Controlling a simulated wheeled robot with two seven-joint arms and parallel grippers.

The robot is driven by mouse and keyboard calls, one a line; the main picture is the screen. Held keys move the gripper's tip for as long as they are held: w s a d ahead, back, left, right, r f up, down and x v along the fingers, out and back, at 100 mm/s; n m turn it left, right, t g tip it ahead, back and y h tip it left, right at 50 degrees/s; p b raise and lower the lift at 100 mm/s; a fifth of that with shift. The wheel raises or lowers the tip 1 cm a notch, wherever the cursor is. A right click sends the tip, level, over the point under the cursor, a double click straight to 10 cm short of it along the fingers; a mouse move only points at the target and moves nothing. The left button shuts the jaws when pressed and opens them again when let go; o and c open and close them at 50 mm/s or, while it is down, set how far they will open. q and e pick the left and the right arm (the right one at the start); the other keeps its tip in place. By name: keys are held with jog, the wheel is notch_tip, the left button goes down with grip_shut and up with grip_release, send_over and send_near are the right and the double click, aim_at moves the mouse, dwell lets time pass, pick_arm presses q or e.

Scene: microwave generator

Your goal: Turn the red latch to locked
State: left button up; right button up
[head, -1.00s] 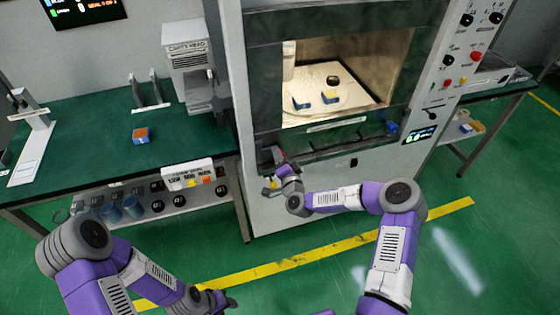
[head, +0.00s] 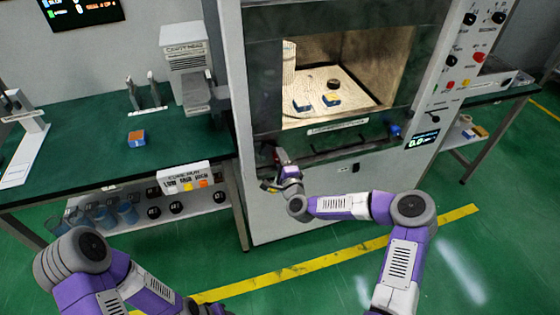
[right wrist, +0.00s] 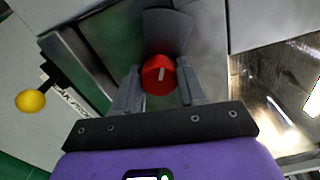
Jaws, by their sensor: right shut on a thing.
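The red latch (right wrist: 158,75) is a round red knob with a white line on its face. In the right wrist view the line stands nearly upright, tilted slightly. My right gripper (right wrist: 157,88) has one finger on each side of the knob and is shut on it. In the head view my right gripper (head: 279,160) is at the lower left of the microwave cabinet's front, below the chamber opening, and the latch is too small to make out there. My left arm is at the bottom left, and its gripper (head: 212,309) is cut off by the lower edge.
A yellow ball knob (right wrist: 30,101) on a black stem is left of the latch. A green-topped bench (head: 95,165) stands to the left. Floor in front is clear.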

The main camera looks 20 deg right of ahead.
dwell(0.4)
jog(key=o, duration=1.1)
jog(key=shift+c, duration=0.2)
jog(key=s+p, duration=0.1)
jog(key=s, duration=0.6)
jog(key=shift+s+d, duration=0.15)
jog(key=shift+s, duration=0.15)
